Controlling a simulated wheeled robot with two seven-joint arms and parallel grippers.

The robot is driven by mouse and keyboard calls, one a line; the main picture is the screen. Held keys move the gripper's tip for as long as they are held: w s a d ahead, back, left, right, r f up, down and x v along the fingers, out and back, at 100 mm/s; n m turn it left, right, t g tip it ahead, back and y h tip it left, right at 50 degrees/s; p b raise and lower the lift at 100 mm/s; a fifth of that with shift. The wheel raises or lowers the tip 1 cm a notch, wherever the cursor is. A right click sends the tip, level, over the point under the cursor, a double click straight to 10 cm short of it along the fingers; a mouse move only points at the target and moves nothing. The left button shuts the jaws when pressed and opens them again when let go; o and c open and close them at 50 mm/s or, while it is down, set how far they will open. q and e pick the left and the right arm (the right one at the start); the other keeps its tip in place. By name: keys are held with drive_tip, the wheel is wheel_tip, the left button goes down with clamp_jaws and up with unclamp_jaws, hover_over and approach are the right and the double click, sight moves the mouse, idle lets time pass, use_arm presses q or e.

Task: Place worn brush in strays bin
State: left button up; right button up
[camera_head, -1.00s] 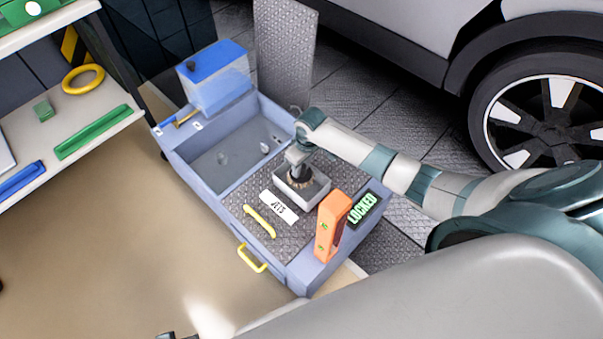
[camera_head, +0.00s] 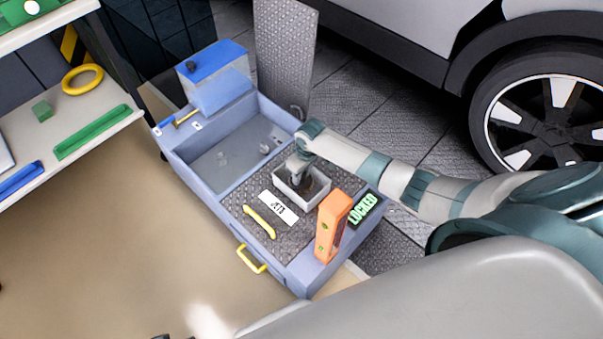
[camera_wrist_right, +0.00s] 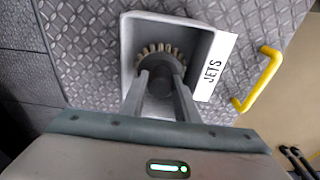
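The small grey open bin (camera_head: 322,193) sits on the cart's textured deck, beside a white label (camera_head: 278,208) reading JETS. In the right wrist view the worn brush (camera_wrist_right: 163,50) is inside the bin, with a ring of pale bristles and a dark hub. My right gripper (camera_head: 297,178) reaches down into the bin. In the right wrist view its fingers (camera_wrist_right: 163,80) lie on both sides of the hub and appear shut on it. The brush's underside is hidden. Small dark tips at the bottom edge of the head view seem to be my left gripper (camera_head: 175,336).
An orange upright frame (camera_head: 332,225) and a LOCKED sign (camera_head: 363,208) stand near the bin. A yellow handle (camera_head: 260,222) lies on the deck. A sunken basin (camera_head: 215,165) and blue-topped tank (camera_head: 217,78) are behind. A shelf (camera_head: 70,130) is left, a car wheel (camera_head: 545,120) right.

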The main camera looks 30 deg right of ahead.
sight(306, 184)
drive_tip(key=o, duration=0.3)
use_arm(q)
drive_tip(key=shift+r, duration=0.1)
use_arm(e)
drive_tip(key=shift+r, duration=0.1)
drive_tip(key=shift+r, duration=0.5)
use_arm(q)
wheel_tip(306, 184, down, 7)
drive_tip(key=p, duration=0.2)
drive_tip(key=shift+w, duration=0.35)
use_arm(e)
wheel_tip(306, 184, up, 11)
drive_tip(key=s, duration=0.1)
drive_tip(key=shift+s+d, duration=0.3)
drive_tip(key=shift+s, duration=0.1)
